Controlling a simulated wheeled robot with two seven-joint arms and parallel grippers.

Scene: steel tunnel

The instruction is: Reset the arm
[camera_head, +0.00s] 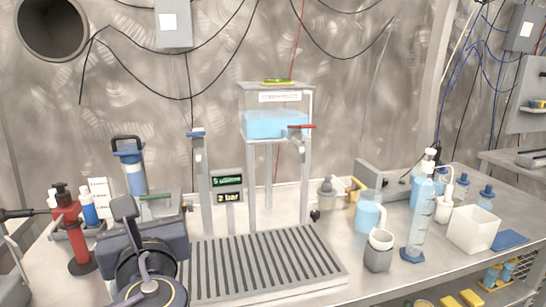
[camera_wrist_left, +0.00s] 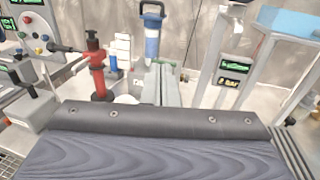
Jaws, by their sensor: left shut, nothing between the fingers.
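My left arm comes in at the lower left of the head view, with its round dark wrist joint nearest the camera. My left gripper (camera_head: 168,243) is a wide dark grey block over the bench, left of the slatted drain tray (camera_head: 265,262). It is shut and empty. In the left wrist view the gripper's grey body (camera_wrist_left: 160,150) fills the lower part, and its fingertips are hard to make out. My right gripper is not in view.
A red bottle-shaped device (camera_head: 72,232) and a blue-capped filter column (camera_head: 133,170) stand close to the left gripper. A frame with a blue water tank (camera_head: 268,124) rises behind the tray. A cup (camera_head: 378,255), a tall bottle (camera_head: 420,215) and a white bin (camera_head: 473,230) stand right.

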